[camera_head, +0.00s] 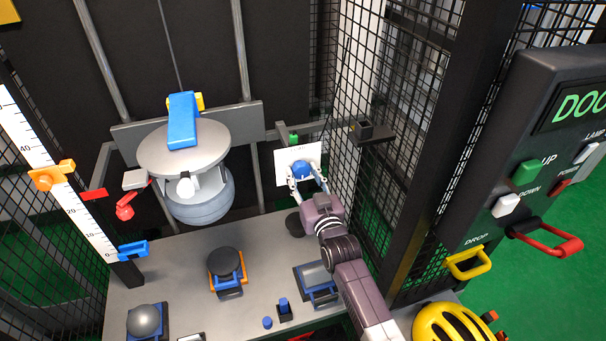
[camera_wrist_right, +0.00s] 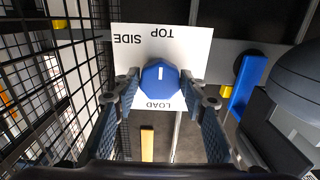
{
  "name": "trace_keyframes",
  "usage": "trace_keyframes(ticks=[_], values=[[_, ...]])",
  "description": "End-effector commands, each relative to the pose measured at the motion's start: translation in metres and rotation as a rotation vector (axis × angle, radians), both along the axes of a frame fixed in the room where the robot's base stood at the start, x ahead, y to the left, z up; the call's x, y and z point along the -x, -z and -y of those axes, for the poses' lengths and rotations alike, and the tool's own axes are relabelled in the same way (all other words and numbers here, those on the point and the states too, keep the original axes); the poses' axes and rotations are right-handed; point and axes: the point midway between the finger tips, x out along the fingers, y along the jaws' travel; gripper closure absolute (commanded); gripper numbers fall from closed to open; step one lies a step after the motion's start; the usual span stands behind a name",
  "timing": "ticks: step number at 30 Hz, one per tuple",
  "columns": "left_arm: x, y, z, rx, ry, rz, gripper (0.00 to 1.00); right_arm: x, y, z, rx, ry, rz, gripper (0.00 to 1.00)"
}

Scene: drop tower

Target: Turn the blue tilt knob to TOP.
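The blue tilt knob (camera_head: 301,169) sits on a white plate (camera_head: 283,153) behind the table. It shows larger in the right wrist view (camera_wrist_right: 160,86), where the plate (camera_wrist_right: 190,50) bears the words TOP, SIDE and LOAD. A short white mark on the knob runs upright in that view, along the line between TOP and LOAD; I cannot tell which end is its pointer. My right gripper (camera_wrist_right: 160,92) has its fingers on either side of the knob, with small gaps seeming to show; contact is not clear. It also shows in the head view (camera_head: 307,180). My left gripper is not in view.
A grey round carriage (camera_head: 185,150) hangs at left near a height scale (camera_head: 50,180). The table (camera_head: 190,260) holds several blue and dark fixtures. Mesh walls (camera_head: 350,90) stand close right of the knob. A control panel (camera_head: 540,150) is at far right, above a yellow helmet (camera_head: 452,324).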

Motion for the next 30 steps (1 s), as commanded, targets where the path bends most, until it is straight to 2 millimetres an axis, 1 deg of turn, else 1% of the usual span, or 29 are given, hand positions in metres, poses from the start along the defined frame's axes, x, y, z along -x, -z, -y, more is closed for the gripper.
trace_keyframes(ticks=[1,4,13,17,20,23,30], values=[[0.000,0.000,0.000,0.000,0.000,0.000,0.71,0.001,0.003,0.000,0.002,0.000,-0.005,0.55],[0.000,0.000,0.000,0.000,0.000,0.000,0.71,0.000,0.002,0.000,0.002,0.000,-0.003,0.44],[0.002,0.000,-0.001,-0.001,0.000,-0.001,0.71,0.001,0.000,0.000,0.001,0.000,0.000,0.44],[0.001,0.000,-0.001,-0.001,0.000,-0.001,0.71,0.007,0.001,0.003,0.001,0.000,-0.001,0.44],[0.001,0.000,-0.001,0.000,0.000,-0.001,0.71,0.018,0.002,0.006,0.002,0.000,-0.002,0.44],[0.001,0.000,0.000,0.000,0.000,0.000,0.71,0.034,0.002,0.011,0.002,0.000,-0.002,0.44],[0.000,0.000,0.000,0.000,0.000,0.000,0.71,0.077,0.002,0.025,0.003,0.000,-0.002,0.44]])
